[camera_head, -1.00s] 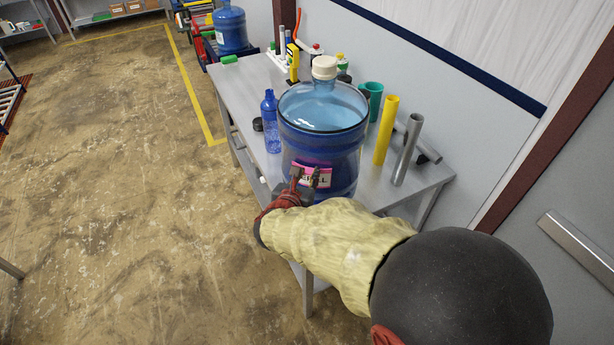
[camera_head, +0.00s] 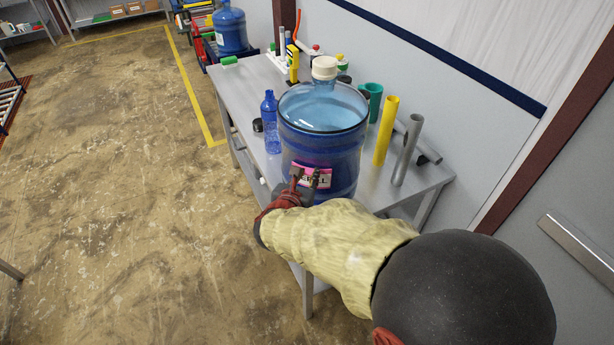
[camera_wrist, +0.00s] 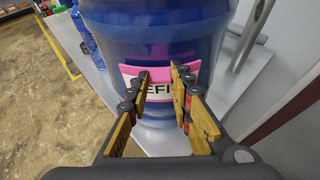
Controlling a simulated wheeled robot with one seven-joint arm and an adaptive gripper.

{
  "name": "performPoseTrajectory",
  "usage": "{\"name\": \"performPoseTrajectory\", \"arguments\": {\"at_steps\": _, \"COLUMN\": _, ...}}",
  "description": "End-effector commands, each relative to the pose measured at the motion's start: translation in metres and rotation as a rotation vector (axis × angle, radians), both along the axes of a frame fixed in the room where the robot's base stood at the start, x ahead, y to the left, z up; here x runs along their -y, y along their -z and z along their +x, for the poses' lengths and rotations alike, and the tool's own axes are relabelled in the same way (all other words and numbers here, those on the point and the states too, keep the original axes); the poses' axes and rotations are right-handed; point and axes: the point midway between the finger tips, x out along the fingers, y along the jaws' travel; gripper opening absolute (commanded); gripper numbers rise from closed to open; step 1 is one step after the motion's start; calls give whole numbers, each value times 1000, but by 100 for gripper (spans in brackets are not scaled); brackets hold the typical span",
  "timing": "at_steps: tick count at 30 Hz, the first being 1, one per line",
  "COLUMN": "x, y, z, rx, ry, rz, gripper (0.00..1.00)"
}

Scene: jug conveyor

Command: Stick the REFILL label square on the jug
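The large blue water jug (camera_head: 320,150) with a white cap stands upright on the grey metal table. The REFILL label, pink and white (camera_head: 325,179), is at the front of the jug. In the wrist view the label (camera_wrist: 158,75) lies against or very close to the jug wall and looks about level; I cannot tell whether it is fully stuck. My gripper (camera_wrist: 160,78) is in front of the label, its two fingers apart, with letters showing between them. The fingers cover parts of the label. Whether the fingertips touch it is unclear.
On the table (camera_head: 232,90), a blue bottle (camera_head: 270,122) stands left of the jug. A wall runs behind. Open floor lies to the left.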

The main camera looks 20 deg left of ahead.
Motion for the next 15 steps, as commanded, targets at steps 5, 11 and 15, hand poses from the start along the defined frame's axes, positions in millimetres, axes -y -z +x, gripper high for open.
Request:
{"name": "performPoseTrajectory", "arguments": {"at_steps": 5, "x": 0, "y": -2, "z": 1, "rx": 3, "ry": 0, "rz": 1, "gripper": 31}}
{"name": "performPoseTrajectory", "arguments": {"at_steps": 11, "x": 0, "y": -1, "z": 1, "rx": 2, "ry": 0, "rz": 1, "gripper": 43}}
{"name": "performPoseTrajectory", "arguments": {"at_steps": 15, "x": 0, "y": -1, "z": 0, "rx": 1, "ry": 0, "rz": 1, "gripper": 43}}
